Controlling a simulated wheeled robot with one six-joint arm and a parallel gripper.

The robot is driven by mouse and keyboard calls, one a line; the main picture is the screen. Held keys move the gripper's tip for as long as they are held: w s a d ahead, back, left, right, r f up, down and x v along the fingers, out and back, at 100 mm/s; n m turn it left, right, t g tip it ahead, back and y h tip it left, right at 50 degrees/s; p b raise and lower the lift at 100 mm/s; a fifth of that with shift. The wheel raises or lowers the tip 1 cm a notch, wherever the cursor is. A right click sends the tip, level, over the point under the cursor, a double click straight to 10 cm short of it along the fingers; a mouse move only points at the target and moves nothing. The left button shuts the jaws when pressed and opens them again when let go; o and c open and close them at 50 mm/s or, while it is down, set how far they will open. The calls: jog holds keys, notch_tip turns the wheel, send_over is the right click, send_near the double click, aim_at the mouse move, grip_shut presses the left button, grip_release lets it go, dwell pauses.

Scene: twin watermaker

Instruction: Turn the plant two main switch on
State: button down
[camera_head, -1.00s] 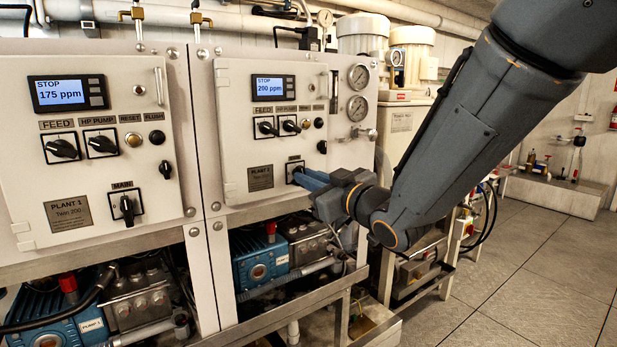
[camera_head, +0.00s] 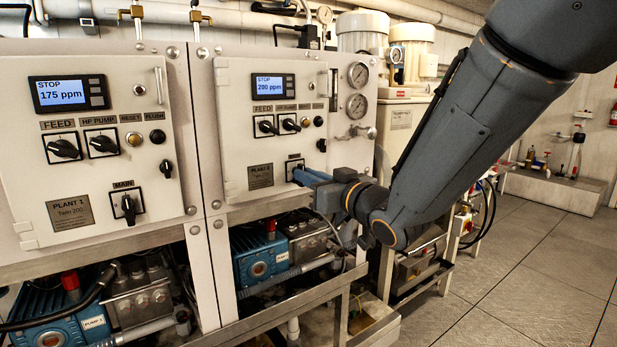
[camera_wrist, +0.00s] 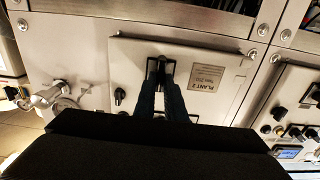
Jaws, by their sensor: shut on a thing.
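The plant two panel (camera_head: 232,120) is the right-hand of two white panels, with a lit screen (camera_head: 272,86) reading STOP and 200 ppm. Its main switch (camera_head: 291,169) is at the lower right of the panel, mostly hidden behind my fingers. My gripper (camera_head: 303,176) reaches it from the right and is shut on the switch knob. In the wrist view, my two blue-grey fingers (camera_wrist: 161,88) close together over the dark switch knob (camera_wrist: 156,66), left of the PLANT 2 plate (camera_wrist: 207,79). The knob's exact angle is hidden.
The plant one panel (camera_head: 85,150) stands to the left, with its own main switch (camera_head: 126,205). Feed and HP pump knobs sit above my gripper. A metal frame rail (camera_head: 270,318) and blue pumps (camera_head: 255,262) lie below. Open floor (camera_head: 540,270) is at the right.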

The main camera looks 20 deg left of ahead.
jog(key=c, duration=1.8)
grip_release()
jog(key=shift+b+v, duration=0.65)
jog(key=shift+v, duration=3.25)
jog(key=d+f+m+g+h, duration=0.25)
jog(key=d+f+h, duration=0.35)
jog(key=d+f, duration=0.4)
jog(key=d+f+m+g+h, duration=0.1)
jog(key=d+f+m+h, duration=0.4)
jog(key=d+f, duration=0.6)
jog(key=s+d+f+g+h, duration=0.1)
jog(key=s+d+g, duration=0.1)
jog(key=s, duration=0.4)
jog(key=s+d+f+m+g+h, duration=0.1)
jog(key=s+d+f+g, duration=0.1)
jog(key=s, duration=0.4)
jog(key=s+d+f+m+g, duration=0.1)
jog(key=s+d+g, duration=0.3)
jog(key=s+d, duration=0.2)
jog(key=shift+s+d+f+h, duration=0.1)
jog(key=shift+s+f+h, duration=0.2)
jog(key=shift+s+h, duration=0.1)
